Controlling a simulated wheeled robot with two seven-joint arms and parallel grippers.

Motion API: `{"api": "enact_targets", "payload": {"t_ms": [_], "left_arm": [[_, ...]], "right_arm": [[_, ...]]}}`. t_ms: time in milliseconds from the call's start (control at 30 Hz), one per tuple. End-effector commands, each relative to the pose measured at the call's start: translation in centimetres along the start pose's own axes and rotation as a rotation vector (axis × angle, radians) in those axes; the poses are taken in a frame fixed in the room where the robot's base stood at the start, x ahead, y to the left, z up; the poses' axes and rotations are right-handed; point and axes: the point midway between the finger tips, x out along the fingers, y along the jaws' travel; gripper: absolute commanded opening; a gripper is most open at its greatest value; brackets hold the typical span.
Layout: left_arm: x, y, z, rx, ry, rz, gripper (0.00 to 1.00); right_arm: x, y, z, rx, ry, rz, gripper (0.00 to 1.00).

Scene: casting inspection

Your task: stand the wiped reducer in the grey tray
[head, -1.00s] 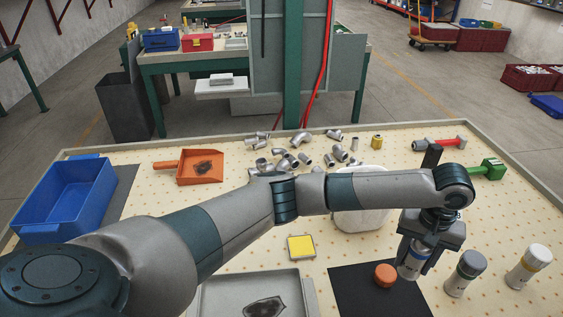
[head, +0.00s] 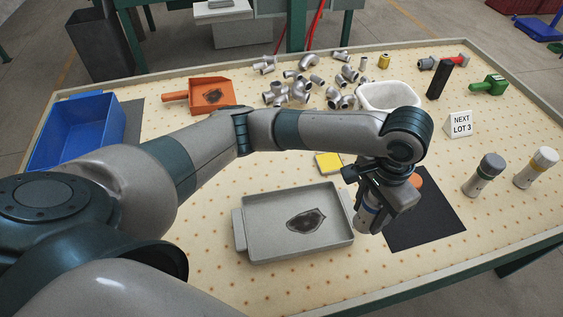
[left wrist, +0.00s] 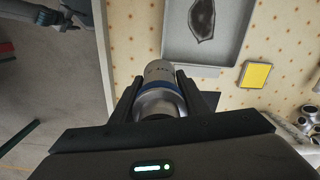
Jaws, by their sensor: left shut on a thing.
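My left gripper (head: 372,205) is shut on a grey cylinder with a blue band (head: 366,218), just off the right end of the grey tray (head: 262,253). In the left wrist view the cylinder (left wrist: 160,80) sits between both fingers, with dark marks on its far end. It resembles the can-like cylinders at the right; I cannot tell for sure that it is the reducer. The tray holds only a dark patch (head: 306,220). A low round orange piece (head: 416,181) on the black mat (head: 425,225) is partly hidden behind my gripper.
A dark-topped cylinder (head: 484,174) and a white-topped one (head: 536,167) stand right of the mat. A yellow pad (head: 328,163) lies behind the tray. A white bin (head: 390,97), loose fittings (head: 288,92), an orange scoop (head: 211,96) and a blue crate (head: 75,133) are farther back.

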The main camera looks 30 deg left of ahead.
Motion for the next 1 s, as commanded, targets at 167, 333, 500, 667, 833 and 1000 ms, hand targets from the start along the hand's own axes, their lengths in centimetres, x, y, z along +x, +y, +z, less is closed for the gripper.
{"api": "enact_targets", "payload": {"t_ms": [167, 333, 500, 667, 833, 1000], "left_arm": [[-0.1, 0.1, 0.6, 0.035, 0.002, -0.001, 0.02], [-0.1, 0.1, 0.7, 0.035, 0.002, -0.001, 0.02], [-0.1, 0.0, 0.7, 0.034, 0.002, -0.001, 0.02], [0.5, -0.7, 1.3, 0.033, 0.001, -0.002, 0.02], [1.8, -2.5, 2.9, 0.031, -0.002, -0.002, 0.02], [3.6, -4.8, 4.9, 0.029, -0.002, -0.003, 0.02]], "right_arm": [[0.1, 0.8, -0.7, -0.002, 0.011, 0.008, 0.58], [0.1, 1.4, -1.2, -0.001, 0.016, 0.015, 0.58], [0.1, 1.7, -1.1, 0.0, 0.013, 0.018, 0.58], [-0.1, 1.6, -0.4, 0.0, 0.0, 0.017, 0.58], [-0.6, 1.4, 1.4, 0.0, -0.037, 0.015, 0.58], [-1.2, 1.2, 1.5, 0.001, -0.04, 0.012, 0.58]]}}
